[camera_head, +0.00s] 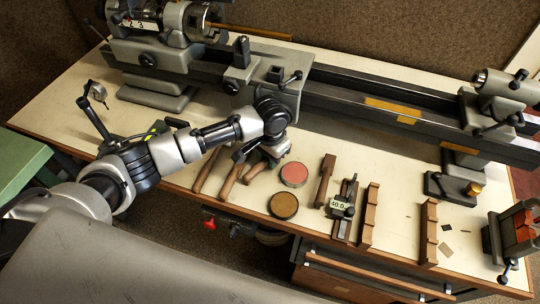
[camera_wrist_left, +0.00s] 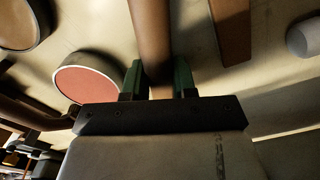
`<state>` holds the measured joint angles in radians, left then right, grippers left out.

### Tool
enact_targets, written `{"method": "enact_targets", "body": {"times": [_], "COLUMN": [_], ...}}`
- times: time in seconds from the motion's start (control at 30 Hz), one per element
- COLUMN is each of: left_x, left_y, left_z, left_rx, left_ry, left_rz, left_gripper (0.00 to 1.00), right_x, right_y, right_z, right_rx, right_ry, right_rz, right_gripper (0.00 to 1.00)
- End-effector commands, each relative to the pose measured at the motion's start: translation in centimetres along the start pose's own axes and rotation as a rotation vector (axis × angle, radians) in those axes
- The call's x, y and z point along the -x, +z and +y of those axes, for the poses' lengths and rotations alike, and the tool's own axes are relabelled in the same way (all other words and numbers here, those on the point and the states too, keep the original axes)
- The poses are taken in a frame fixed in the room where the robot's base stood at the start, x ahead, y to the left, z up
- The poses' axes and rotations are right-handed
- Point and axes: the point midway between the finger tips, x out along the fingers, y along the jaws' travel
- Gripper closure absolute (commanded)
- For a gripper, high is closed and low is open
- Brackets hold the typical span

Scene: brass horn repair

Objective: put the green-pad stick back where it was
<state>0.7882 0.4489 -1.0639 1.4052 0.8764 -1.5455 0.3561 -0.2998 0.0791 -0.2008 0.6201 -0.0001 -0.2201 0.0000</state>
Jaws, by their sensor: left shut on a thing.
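My left gripper (camera_head: 264,158) is over the bench, just left of the red-topped tin. In the left wrist view its two green fingers (camera_wrist_left: 158,82) are shut around a brown stick (camera_wrist_left: 150,35), which runs away from the palm. No green pad shows on this stick; its near end is hidden by the gripper. In the head view, several brown wooden sticks (camera_head: 230,180) lie below and left of the gripper, partly hidden by my arm. I cannot tell whether the held stick touches the bench. My right gripper is not in view.
The red-topped tin (camera_head: 293,174) and a brown-topped tin (camera_head: 284,206) stand close by. Right of them are a wooden block (camera_head: 325,181), a gauge (camera_head: 343,207) and two notched wooden racks (camera_head: 369,216). A lathe (camera_head: 360,95) spans the back of the bench.

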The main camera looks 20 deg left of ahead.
Motion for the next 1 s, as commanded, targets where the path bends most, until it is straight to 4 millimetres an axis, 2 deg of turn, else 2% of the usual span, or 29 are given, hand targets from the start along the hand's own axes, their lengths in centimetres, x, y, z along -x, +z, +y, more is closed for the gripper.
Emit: {"method": "enact_targets", "body": {"times": [0.1, 0.13, 0.3, 0.53, 0.67, 0.77, 1.0], "left_x": [-0.2, -0.3, -0.3, -0.2, 0.5, 1.9, 7.1], "left_y": [0.0, 0.0, 0.0, 0.0, -0.1, -0.1, -0.1], "left_z": [0.0, 0.0, 0.0, 0.0, 0.0, 0.0, 0.0], "left_rx": [0.0, 0.0, 0.0, 0.0, -0.001, -0.002, -0.001], "left_ry": [0.001, 0.001, 0.0, 0.0, 0.0, 0.001, 0.001], "left_rz": [-0.001, -0.001, 0.0, 0.0, 0.003, 0.005, 0.005], "left_gripper": [0.92, 0.72, 0.48, 0.48, 0.48, 0.48, 0.48], "right_x": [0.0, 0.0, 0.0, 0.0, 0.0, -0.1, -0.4], "right_y": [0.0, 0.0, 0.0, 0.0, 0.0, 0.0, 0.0], "right_z": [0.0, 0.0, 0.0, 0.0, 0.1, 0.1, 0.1], "right_rx": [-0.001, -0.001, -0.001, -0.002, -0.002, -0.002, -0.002], "right_ry": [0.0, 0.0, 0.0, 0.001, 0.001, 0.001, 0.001], "right_rz": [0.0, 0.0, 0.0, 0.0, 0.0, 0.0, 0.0], "right_gripper": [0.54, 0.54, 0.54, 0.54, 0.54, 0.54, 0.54]}}
